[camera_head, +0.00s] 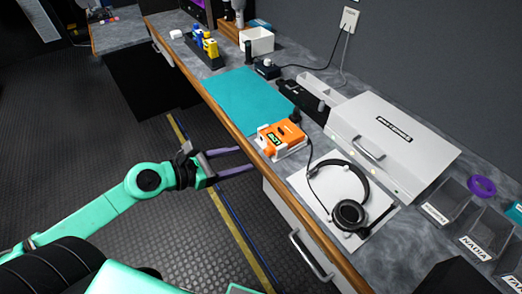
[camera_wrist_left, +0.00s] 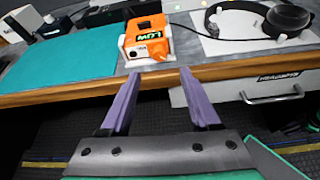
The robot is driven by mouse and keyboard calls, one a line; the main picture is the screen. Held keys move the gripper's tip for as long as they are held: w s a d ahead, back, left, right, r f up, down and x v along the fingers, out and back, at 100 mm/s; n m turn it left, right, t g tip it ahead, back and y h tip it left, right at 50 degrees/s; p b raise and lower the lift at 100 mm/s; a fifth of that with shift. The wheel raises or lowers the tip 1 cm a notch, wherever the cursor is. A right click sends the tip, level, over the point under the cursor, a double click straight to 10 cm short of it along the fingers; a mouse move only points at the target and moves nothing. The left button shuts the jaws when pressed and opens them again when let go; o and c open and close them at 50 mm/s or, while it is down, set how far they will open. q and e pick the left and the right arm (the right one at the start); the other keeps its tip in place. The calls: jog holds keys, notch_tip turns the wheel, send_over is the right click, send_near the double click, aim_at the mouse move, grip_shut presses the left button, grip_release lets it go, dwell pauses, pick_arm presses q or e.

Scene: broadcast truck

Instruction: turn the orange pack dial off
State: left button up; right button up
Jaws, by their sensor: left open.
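The orange pack (camera_head: 283,134) sits in a white holder on the counter near its wooden front edge. It also shows in the left wrist view (camera_wrist_left: 150,32), with a small display that seems to read "LOW". My left gripper (camera_head: 246,159) is open and empty, in front of the counter edge and short of the pack. In the left wrist view its purple fingers (camera_wrist_left: 160,73) point towards the pack, apart from it. My right gripper is not in view.
A headset (camera_head: 347,205) lies on a white pad to the pack's right. A teal mat (camera_head: 248,100) lies to its left. A white case (camera_head: 390,140) and labelled bins (camera_head: 450,203) stand behind and right. The floor before the counter is clear.

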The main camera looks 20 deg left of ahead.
aim_at(266, 152)
pick_arm(q)
jog(key=p+x, duration=0.1)
jog(key=x, duration=0.6)
jog(key=shift+w+d+r+p, duration=0.1)
jog(key=shift+w+p, duration=0.1)
jog(key=shift+p, duration=0.1)
jog(key=shift+w+d+f, duration=0.25)
jog(key=shift+s, duration=0.1)
grip_shut()
